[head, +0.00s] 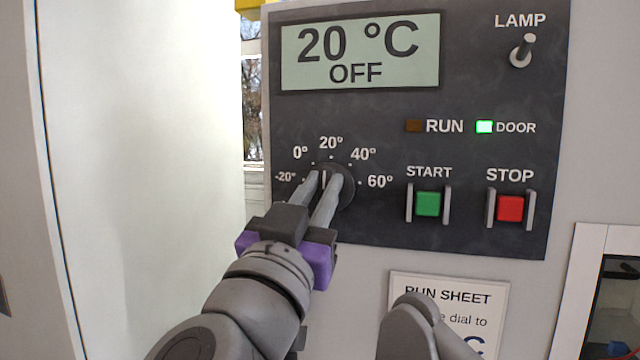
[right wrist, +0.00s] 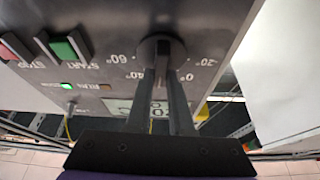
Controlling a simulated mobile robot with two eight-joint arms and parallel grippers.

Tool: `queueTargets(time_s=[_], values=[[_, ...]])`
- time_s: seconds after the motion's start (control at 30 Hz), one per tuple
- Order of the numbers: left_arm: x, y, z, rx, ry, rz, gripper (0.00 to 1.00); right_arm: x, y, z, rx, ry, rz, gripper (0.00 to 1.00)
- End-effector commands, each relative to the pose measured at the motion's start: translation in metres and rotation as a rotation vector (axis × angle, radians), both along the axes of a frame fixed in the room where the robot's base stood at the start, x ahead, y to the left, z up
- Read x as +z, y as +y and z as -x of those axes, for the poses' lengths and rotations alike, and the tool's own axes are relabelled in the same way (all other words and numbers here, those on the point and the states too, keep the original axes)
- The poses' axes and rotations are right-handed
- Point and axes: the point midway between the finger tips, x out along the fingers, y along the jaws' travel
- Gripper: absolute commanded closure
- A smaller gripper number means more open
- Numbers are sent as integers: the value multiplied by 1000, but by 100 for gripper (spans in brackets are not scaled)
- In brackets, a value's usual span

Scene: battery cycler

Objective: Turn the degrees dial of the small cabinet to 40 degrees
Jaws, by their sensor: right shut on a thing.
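The degrees dial (head: 347,192) is a dark round knob on the cabinet's dark panel, ringed by marks from -20° to 60°. My right gripper (head: 325,178) is shut on the dial's grip, one finger on each side. The right wrist view also shows the two fingers on the dial (right wrist: 161,46). The fingers cover much of the dial, and I cannot tell its exact setting. The display (head: 360,52) reads 20 °C and OFF. My left gripper is not in view.
Right of the dial are the green START button (head: 428,204) and red STOP button (head: 510,208), each between guards. The LAMP switch (head: 522,50) is at the top right. The DOOR light (head: 484,127) glows green. A run sheet (head: 447,296) below is partly hidden. A pale wall panel (head: 140,150) stands left.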

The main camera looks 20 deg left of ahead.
Motion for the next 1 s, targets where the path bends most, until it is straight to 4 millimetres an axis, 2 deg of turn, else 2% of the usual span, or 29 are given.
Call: queueTargets(time_s=[0.5, 0.8, 1.0], values=[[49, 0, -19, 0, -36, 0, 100, 3, -1, 0, 1, -14, -387, 100], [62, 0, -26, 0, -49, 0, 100, 1, -2, 0, 2, -19, -558, 100], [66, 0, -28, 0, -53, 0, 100, 0, -2, 0, 1, -20, -611, 100]])
